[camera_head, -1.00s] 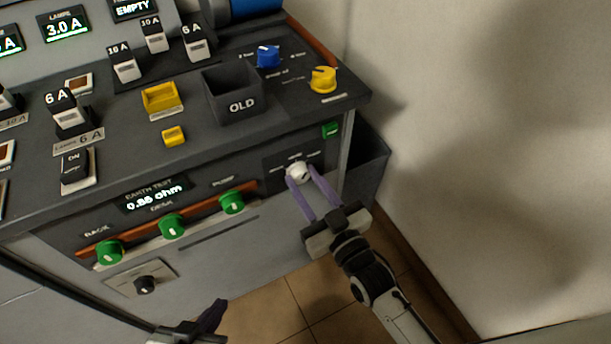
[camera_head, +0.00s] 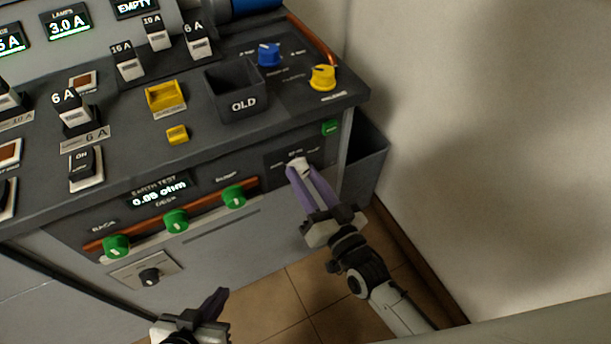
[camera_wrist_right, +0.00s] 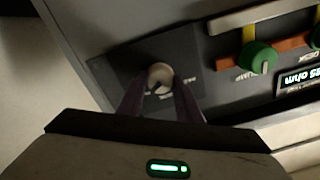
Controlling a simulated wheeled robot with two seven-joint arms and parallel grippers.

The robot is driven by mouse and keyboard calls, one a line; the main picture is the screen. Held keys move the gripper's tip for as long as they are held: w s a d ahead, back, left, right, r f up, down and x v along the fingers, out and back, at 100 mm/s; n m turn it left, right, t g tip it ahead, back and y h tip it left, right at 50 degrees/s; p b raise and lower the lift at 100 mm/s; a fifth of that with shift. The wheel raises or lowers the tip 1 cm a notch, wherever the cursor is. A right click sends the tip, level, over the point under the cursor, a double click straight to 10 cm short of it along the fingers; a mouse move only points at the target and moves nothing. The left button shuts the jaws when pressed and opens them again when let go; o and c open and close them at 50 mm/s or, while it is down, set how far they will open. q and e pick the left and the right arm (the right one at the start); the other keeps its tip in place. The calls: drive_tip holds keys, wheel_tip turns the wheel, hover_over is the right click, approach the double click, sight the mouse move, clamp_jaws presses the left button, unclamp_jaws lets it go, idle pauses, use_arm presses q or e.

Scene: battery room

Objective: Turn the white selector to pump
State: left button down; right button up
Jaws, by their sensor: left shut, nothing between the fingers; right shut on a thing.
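The white selector (camera_head: 297,163) is a small round knob on a dark plate on the front face of the console, right of the green knobs. It also shows in the right wrist view (camera_wrist_right: 160,76), with a dark pointer mark on its face. My right gripper (camera_head: 303,176) has its purple fingers on both sides of the selector and is shut on it. The fingers hide part of the knob, and the plate's lettering is too small to read surely. My left gripper (camera_head: 218,300) is shut and empty, low in the head view, in front of the console and away from it.
Several green knobs (camera_head: 176,221) sit on an orange bar left of the selector, under a display. A black knob (camera_head: 149,277) is below them. A dark bin (camera_head: 367,160) stands right of the console, beside the wall. Floor shows below the right arm.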

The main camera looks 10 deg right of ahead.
idle(0.3)
drive_tip(key=o, duration=1.1)
drive_tip(key=shift+c, duration=0.2)
drive_tip(key=v, duration=1)
drive_tip(key=shift+s+p, duration=0.2)
drive_tip(key=shift+p, duration=0.2)
drive_tip(key=shift+w, duration=0.1)
